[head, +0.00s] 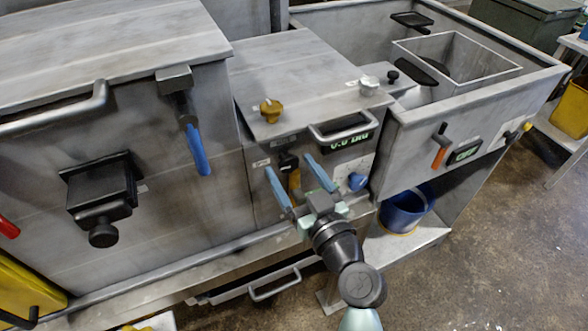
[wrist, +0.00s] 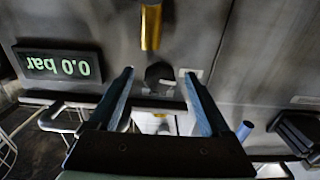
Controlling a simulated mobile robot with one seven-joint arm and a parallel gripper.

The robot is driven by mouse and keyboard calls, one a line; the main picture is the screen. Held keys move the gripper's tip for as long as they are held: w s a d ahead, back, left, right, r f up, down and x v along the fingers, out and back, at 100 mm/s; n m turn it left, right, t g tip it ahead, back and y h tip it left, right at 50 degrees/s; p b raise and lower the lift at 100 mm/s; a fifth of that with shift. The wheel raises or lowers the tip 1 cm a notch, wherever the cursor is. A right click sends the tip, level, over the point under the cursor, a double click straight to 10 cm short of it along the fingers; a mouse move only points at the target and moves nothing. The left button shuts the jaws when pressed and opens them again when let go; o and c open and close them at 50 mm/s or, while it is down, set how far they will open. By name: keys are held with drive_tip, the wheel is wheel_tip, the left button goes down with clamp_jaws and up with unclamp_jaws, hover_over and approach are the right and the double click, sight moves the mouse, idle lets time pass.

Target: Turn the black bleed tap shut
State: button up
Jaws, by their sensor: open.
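The black tap (head: 288,160) is a small dark fitting on the front panel of the middle unit, above a brass-coloured cylinder (head: 295,183). In the wrist view, which is upside down, the dark tap (wrist: 160,75) shows between the fingertips, with the brass cylinder (wrist: 150,27) above it. My gripper (head: 288,164) is open with its blue fingers pointing at the panel, one to each side of the tap. It also shows in the wrist view (wrist: 158,73). I cannot tell whether either finger touches the tap, nor its handle angle.
A display (head: 350,138) reading 0.0 bar and a blue knob (head: 357,181) are to the right. A bar handle (head: 342,128) and a yellow knob (head: 270,110) are above. A blue-handled lever (head: 196,150) hangs to the left. A blue bucket (head: 407,212) stands lower right.

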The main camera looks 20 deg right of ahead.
clamp_jaws()
drive_tip(key=shift+m, duration=0.4)
drive_tip(key=m, duration=0.3)
drive_tip(key=shift+b, duration=0.4)
drive_tip(key=m, duration=0.4)
drive_tip(key=shift+m, duration=0.3)
drive_tip(key=m+p, duration=0.1)
drive_tip(key=m, duration=0.3)
drive_tip(key=shift+r, duration=0.1)
drive_tip(key=shift+m+p, duration=0.65)
drive_tip(key=shift+m, duration=1.45)
